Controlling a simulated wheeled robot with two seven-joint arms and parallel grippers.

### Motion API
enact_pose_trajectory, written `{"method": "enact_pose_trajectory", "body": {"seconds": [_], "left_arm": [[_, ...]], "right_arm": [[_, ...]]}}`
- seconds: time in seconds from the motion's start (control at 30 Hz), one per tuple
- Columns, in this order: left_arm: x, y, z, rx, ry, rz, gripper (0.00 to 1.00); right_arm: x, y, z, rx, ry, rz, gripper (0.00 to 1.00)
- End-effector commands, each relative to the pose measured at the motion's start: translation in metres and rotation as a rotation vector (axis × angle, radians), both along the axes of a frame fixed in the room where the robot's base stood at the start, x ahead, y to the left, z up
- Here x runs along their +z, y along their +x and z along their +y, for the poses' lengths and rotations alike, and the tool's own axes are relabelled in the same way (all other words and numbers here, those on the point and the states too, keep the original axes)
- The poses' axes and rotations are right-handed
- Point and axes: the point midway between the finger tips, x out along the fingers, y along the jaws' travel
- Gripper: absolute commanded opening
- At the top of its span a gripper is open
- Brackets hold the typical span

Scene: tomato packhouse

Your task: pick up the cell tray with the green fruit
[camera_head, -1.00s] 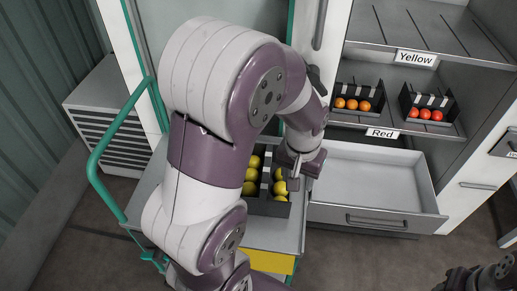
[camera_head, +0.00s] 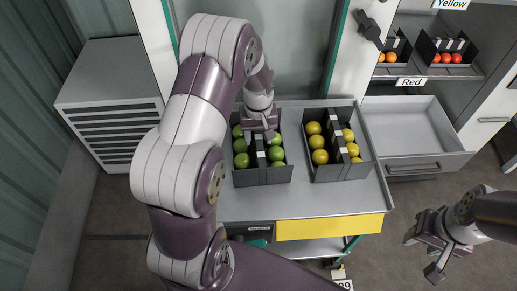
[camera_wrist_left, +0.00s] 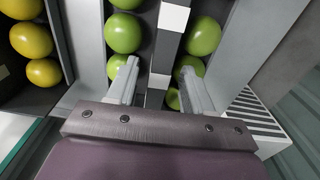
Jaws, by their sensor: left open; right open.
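The cell tray with green fruit (camera_head: 262,176) is a dark tray standing on the grey cart top, left of a like tray of yellow fruit (camera_head: 340,172). Green fruit (camera_wrist_left: 124,33) lie on both sides of its middle divider (camera_wrist_left: 168,45), which has white patches. My left gripper (camera_head: 262,132) is over the far part of the green tray, pointing down. In the left wrist view its two fingers (camera_wrist_left: 160,88) are apart, one on each side of the divider, with no visible grip on it. My right gripper (camera_head: 428,245) is open and empty at the lower right, away from the cart.
The cart (camera_head: 300,205) has a yellow front panel (camera_head: 330,227) and bare top in front of the trays. An open, empty drawer (camera_head: 410,135) stands to the right. Shelves above it hold trays of orange (camera_head: 387,57) and red fruit (camera_head: 446,58). A slatted grey cabinet (camera_head: 110,95) is at left.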

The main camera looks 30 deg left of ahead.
Motion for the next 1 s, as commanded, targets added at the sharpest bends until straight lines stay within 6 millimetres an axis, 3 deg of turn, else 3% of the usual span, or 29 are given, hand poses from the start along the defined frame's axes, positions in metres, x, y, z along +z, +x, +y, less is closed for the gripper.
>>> {"method": "enact_pose_trajectory", "body": {"seconds": [0.1, 0.3, 0.43, 0.47, 1.0], "left_arm": [[-0.0103, -0.0002, -0.0001, 0.000, 0.000, 0.000, 0.51], [-0.0104, 0.0001, 0.0000, -0.001, 0.000, -0.001, 0.48], [-0.0103, 0.0001, 0.0000, -0.001, 0.000, -0.001, 0.06], [-0.0102, 0.0002, 0.0000, -0.001, 0.000, -0.001, 0.00], [-0.0098, 0.0003, 0.0000, -0.001, 0.000, -0.002, 0.00]], "right_arm": [[-0.0004, -0.0002, 0.0000, 0.000, 0.000, 0.000, 0.44], [-0.0004, -0.0002, 0.0000, 0.000, 0.000, 0.000, 0.44], [-0.0004, -0.0003, 0.0000, 0.000, 0.000, 0.000, 0.44], [-0.0004, -0.0003, 0.0001, 0.000, 0.000, 0.000, 0.44], [-0.0004, -0.0003, 0.0001, 0.000, 0.000, 0.000, 0.44]]}}
